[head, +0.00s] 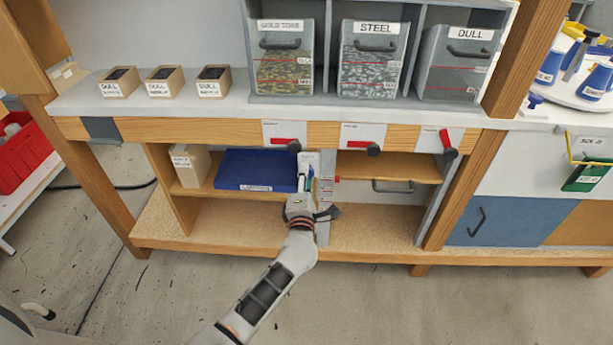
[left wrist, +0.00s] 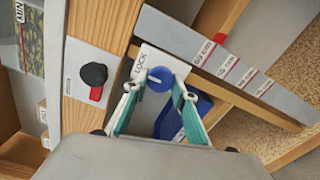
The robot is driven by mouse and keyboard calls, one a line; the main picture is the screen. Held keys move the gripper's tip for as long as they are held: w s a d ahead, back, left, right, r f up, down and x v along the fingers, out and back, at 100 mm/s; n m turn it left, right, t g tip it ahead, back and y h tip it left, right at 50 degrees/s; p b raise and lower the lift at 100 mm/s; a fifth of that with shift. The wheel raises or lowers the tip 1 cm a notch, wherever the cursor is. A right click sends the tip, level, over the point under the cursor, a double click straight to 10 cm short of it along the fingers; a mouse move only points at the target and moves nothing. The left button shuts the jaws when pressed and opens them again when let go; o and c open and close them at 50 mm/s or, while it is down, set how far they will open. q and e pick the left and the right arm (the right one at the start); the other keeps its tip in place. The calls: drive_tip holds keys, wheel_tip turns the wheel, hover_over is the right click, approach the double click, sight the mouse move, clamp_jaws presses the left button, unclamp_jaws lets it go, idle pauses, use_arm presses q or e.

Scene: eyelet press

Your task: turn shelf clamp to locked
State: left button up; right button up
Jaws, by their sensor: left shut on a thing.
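The shelf clamp is a white plate (left wrist: 150,62) marked LOCK with a round blue knob (left wrist: 160,79), seen in the left wrist view. A pale mark shows on the knob, but which way it points is too small to tell surely. My left gripper (left wrist: 158,92) has its two pale, green-padded fingers closed on either side of the knob. In the head view my left gripper (head: 306,182) reaches up to the white clamp plate (head: 309,158) beside the blue bin and mostly hides the knob. My right gripper is in neither view.
A blue bin (head: 256,168) lies on the upper shelf just left of the clamp. A grey upright with red-marked labels (left wrist: 232,68) stands beside it. The lower shelf (head: 215,225) is clear.

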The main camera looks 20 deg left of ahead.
use_arm(q)
drive_tip(key=shift+f, duration=0.1)
idle(0.4)
drive_tip(key=o, duration=1.1)
drive_tip(key=v, duration=1.2)
